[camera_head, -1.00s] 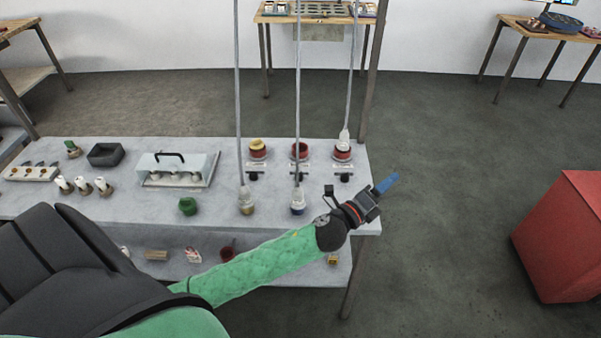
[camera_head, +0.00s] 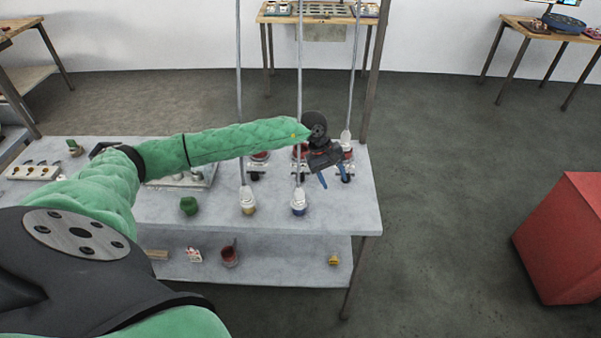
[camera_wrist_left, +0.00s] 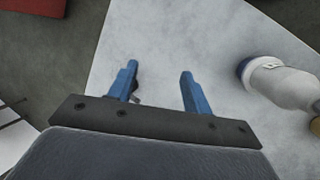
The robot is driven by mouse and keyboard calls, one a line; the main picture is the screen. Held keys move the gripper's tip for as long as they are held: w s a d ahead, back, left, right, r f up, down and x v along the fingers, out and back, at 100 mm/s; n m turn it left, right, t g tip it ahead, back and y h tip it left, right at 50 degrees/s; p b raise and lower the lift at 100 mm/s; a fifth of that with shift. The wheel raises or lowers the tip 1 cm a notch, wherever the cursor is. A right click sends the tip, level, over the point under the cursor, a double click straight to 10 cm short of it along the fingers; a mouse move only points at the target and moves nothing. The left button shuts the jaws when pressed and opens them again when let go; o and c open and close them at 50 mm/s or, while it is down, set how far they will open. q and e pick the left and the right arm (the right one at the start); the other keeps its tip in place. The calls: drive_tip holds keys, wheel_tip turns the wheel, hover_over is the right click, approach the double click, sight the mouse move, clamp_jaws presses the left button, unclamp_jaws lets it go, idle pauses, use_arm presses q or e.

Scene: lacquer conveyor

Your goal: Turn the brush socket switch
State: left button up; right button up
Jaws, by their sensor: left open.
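Three round sockets stand in a row at the back right of the grey table. The left one (camera_head: 259,156) shows in part, and the other two are largely behind my gripper. A small dark switch (camera_head: 256,176) sits in front of the left socket. My left gripper (camera_head: 333,181) is open and points down over the right-hand switch area, which it mostly hides. In the left wrist view, its two blue fingers (camera_wrist_left: 160,72) are apart with bare table between them, and a small dark part (camera_wrist_left: 136,97) shows beside the left finger. Contact cannot be told. My right gripper is not in view.
Corded white plugs, one with a yellow base (camera_head: 248,201) and one with a blue base (camera_head: 298,202), stand at the front. The blue-based plug (camera_wrist_left: 285,82) is right of the fingers in the wrist view. A metal post (camera_head: 371,75) rises at the table's right. A green piece (camera_head: 189,206) lies left.

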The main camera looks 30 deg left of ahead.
sight(300, 173)
use_arm(q)
drive_tip(key=a+y, duration=0.1)
drive_tip(key=a, duration=0.3)
drive_tip(key=a+r+m+y, duration=0.1)
drive_tip(key=a+y, duration=0.1)
drive_tip(key=a, duration=0.2)
drive_tip(key=w+a+r+y, duration=0.1)
drive_tip(key=a, duration=0.3)
drive_tip(key=shift+a+g+y, duration=0.3)
drive_tip(key=shift+a+g, duration=0.05)
drive_tip(key=shift+g, duration=0.05)
drive_tip(key=shift+a, duration=0.1)
drive_tip(key=shift+f+p, duration=0.4)
wheel_tip(300, 173, down, 7)
drive_tip(key=p, duration=0.3)
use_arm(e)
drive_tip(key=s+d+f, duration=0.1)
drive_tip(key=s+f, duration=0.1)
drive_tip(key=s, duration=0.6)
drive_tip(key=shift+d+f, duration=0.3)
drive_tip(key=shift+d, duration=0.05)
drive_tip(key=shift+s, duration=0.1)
use_arm(q)
drive_tip(key=c, duration=1)
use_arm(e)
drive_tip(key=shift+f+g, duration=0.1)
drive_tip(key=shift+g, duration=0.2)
